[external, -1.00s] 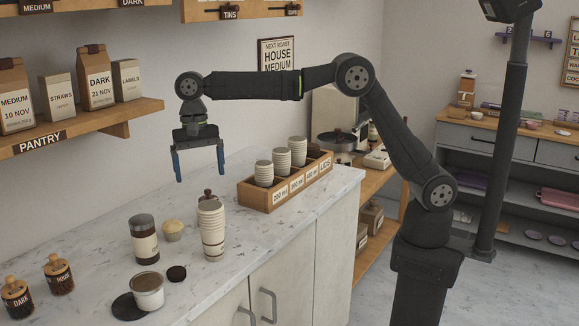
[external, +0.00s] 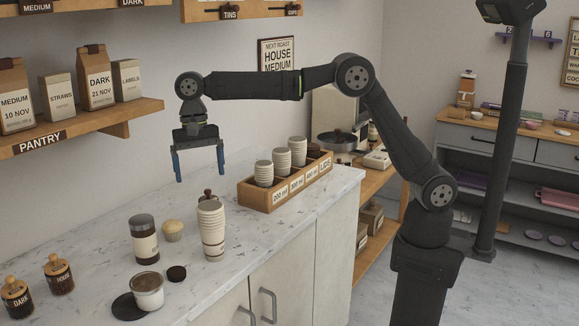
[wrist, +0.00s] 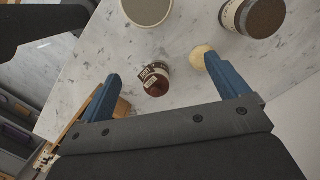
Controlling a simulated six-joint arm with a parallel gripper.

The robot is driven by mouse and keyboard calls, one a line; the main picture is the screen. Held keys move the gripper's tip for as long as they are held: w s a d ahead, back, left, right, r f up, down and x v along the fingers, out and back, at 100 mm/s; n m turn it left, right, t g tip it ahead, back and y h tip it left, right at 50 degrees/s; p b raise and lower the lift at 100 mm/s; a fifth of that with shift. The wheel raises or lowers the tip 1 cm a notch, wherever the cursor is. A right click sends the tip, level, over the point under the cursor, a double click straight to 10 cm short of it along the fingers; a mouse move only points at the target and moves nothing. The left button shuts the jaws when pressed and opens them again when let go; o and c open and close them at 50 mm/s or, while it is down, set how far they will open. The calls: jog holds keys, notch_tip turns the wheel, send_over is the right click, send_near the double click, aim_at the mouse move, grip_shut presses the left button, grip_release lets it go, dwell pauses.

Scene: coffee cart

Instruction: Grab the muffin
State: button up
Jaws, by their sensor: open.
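The muffin (external: 172,231) stands upright on the marble counter, between the dark-lidded canister (external: 145,238) and the stack of paper cups (external: 212,238). It is pale-topped. In the wrist view the muffin (wrist: 200,56) shows beside the tip of the right-hand finger, which hides part of it. My gripper (external: 199,168) is open and empty, well above the counter with its fingers pointing down, higher than the muffin and slightly to its right in the external view. Both blue fingers of my gripper (wrist: 162,70) show in the wrist view.
A coffee-filled cup (external: 148,290), a dark disc and two cork-lidded jars stand at the front left. A wooden lid-and-cup box (external: 287,190) is at the right. The pantry shelf (external: 90,130) juts from the wall.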

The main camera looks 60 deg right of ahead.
dwell(0.3)
jog(key=c, duration=0.3)
jog(key=shift+c, duration=0.2)
jog(key=n+t+y, duration=0.2)
jog(key=n+t, duration=0.4)
jog(key=n, duration=1.3)
send_near(175, 221)
jog(key=x, duration=1)
jog(key=shift+f, duration=0.25)
